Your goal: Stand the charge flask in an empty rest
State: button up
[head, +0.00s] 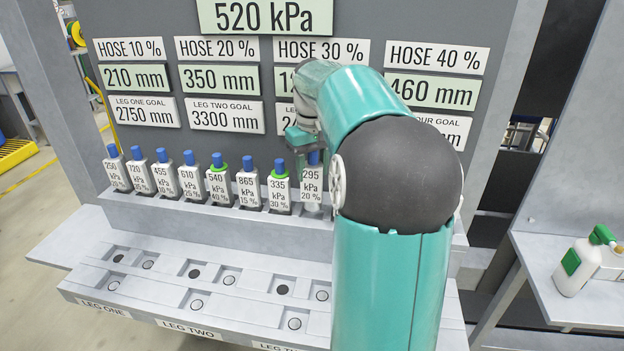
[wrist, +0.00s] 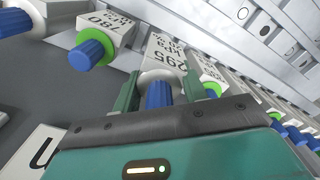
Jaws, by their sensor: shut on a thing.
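My gripper (wrist: 160,90) is shut on the blue cap of a white flask marked 295 kPa 20 % (wrist: 166,52). In the head view this flask (head: 312,186) is upright at the right end of the visible flask row, its top a little higher than its neighbours'. Whether its base is clear of the shelf cannot be told. Beside it stands the 335 kPa 30 % flask (head: 279,192) with a green collar. The lower ledge (head: 140,283) has several round sockets, some dark, some pale. My arm hides the right part of the ledge and shelf.
Several more blue-capped flasks stand in the row, including 865 kPa (head: 248,190) and 540 kPa (head: 219,186). The wrist view shows a 780 kPa flask (wrist: 112,30) close by. A panel with a 520 kPa sign (head: 265,16) rises behind. A green-capped white bottle (head: 572,268) stands on the right table.

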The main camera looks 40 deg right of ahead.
aim_at(313, 179)
jog(key=f, duration=0.3)
jog(key=shift+w+d, duration=0.25)
jog(key=shift+w, duration=0.05)
jog(key=shift+f, duration=0.45)
jog(key=o, duration=1.3)
jog(key=shift+f, duration=0.15)
jog(key=shift+c, duration=0.2)
